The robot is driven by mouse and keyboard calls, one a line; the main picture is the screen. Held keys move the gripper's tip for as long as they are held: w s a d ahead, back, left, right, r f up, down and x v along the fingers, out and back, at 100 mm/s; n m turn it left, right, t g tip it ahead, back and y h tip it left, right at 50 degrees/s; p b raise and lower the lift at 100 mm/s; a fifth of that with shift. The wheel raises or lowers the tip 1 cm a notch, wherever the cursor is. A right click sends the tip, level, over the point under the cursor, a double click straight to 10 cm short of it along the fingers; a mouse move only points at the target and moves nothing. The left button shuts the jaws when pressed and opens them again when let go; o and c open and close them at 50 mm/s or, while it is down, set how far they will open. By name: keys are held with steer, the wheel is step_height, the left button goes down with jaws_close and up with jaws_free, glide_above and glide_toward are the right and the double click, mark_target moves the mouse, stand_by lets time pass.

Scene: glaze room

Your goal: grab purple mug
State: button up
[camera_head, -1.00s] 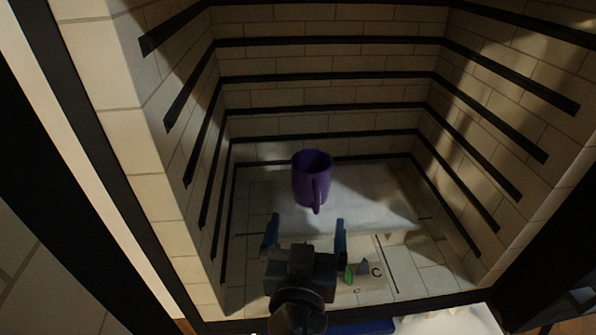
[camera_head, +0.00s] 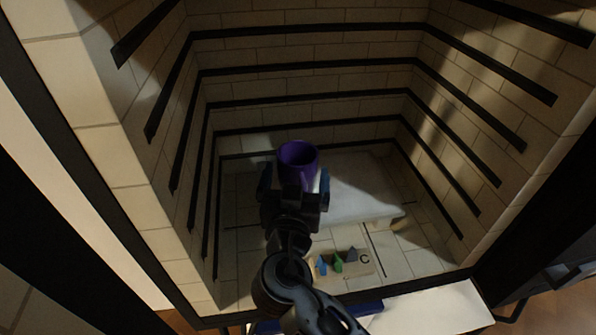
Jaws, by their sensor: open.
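The purple mug (camera_head: 298,157) stands upright on a pale shelf slab (camera_head: 362,190) inside the brick-lined kiln. Its open rim shows; its lower part and its handle are mostly hidden behind my gripper. My gripper (camera_head: 295,180) is open, with one blue-tipped finger to the left of the mug and one to the right. The fingers overlap the mug's lower half in this view. I cannot tell whether either finger touches it.
Black grooves run along the kiln's brick walls (camera_head: 300,85) on both sides and at the back. Small cones (camera_head: 337,262), blue, green and grey, stand on a tan plaque at the front of the floor. The slab's right part is clear.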

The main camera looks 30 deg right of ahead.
steer(key=c, duration=1.1)
steer(key=shift+c, duration=0.2)
